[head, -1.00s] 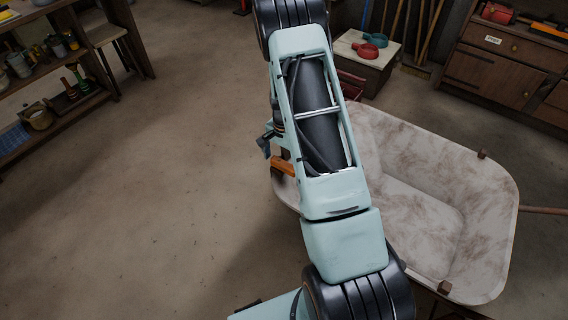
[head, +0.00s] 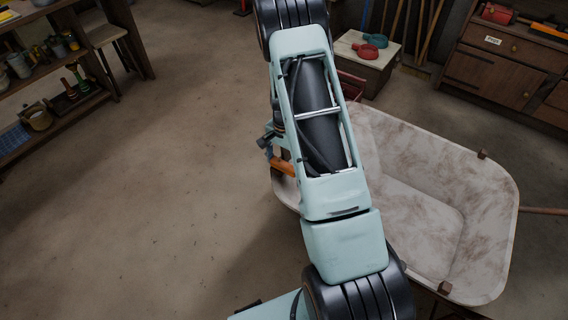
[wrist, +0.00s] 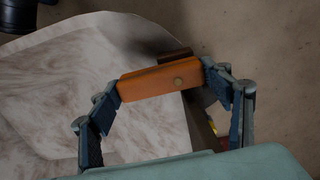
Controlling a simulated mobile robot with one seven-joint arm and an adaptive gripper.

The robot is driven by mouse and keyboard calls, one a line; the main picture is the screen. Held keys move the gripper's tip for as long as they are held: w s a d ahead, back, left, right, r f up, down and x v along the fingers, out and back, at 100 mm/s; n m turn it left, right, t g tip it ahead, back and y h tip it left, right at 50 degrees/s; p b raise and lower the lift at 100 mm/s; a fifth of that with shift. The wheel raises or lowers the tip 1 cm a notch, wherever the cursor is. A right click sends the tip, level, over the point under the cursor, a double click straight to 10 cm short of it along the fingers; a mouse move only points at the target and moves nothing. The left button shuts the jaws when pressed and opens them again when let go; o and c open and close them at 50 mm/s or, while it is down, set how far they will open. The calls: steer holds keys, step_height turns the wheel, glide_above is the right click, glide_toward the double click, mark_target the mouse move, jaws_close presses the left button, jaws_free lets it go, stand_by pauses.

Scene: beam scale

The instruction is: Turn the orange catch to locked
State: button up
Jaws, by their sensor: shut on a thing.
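The orange catch (wrist: 150,84) is a short bar with a round pin near its right end, beside a dark brown block at the pale tray's rim. My gripper (wrist: 162,79) is shut on the catch, one finger at each end of the bar. In the head view only part of the catch (head: 283,167) shows, left of my arm. My arm hides the rest of it and most of my gripper. No locked marking can be made out.
The large pale, stained tray (head: 480,215) lies right of and beneath my arm. A stool with red and teal pans (head: 370,45) stands behind. A shelf (head: 65,115) is at the left; drawers (head: 500,70) are at the back right. The floor on the left is clear.

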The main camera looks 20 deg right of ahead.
steer(key=n, duration=0.2)
steer(key=n+b, duration=0.2)
steer(key=n, duration=0.1)
steer(key=shift+w+d+f+n, duration=0.1)
steer(key=shift+w+d+n, duration=0.2)
steer(key=shift+w+d, duration=0.1)
steer(key=n, duration=0.3)
steer(key=w+n+b, duration=0.1)
steer(key=n, duration=0.2)
stand_by(0.5)
steer(key=o, duration=1.7)
step_height(320, 180, up, 12)
